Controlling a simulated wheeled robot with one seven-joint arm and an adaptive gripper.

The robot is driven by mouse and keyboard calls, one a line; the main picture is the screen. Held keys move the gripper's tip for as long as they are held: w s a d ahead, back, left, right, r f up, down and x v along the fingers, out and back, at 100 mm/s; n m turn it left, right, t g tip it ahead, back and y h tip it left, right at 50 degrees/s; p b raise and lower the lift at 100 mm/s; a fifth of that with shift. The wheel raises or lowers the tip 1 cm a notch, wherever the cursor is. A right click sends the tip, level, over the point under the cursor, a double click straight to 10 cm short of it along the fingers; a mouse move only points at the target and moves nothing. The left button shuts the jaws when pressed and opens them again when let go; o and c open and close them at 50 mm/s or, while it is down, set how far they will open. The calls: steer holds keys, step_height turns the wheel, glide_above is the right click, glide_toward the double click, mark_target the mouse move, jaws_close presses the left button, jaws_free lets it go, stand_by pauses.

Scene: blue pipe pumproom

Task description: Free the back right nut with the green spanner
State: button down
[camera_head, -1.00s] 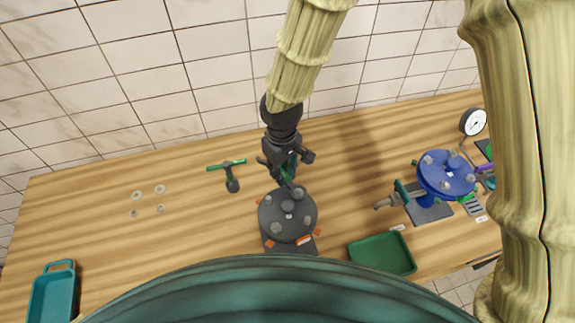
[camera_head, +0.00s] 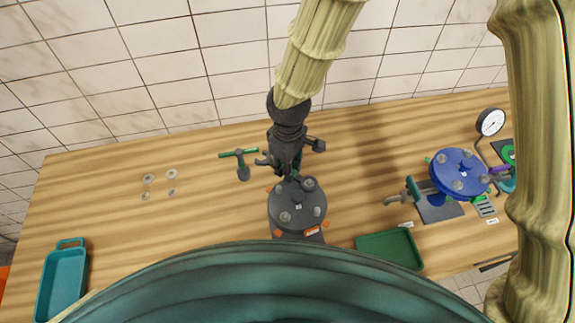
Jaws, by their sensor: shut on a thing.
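The dark grey round flange (camera_head: 299,224) stands on the bench at the middle of the picture, with bolts and nuts around its rim. The back right nut (camera_head: 309,183) shows at its far edge. My gripper (camera_head: 294,168) is above the far side of the flange, shut on the green spanner (camera_head: 296,176). Only a small part of the spanner shows below the gripper. Its end is close to the back right nut; I cannot tell whether it is seated on it. The back left of the rim is partly hidden.
Several washers or nuts (camera_head: 149,179) lie further left. A teal tray (camera_head: 63,285) is at far left, a green tray (camera_head: 391,248) at front right. A blue flange (camera_head: 459,174) and gauge (camera_head: 491,122) stand right.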

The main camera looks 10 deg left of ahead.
steer(key=shift+r, duration=0.45)
steer(key=shift+r, duration=1.55)
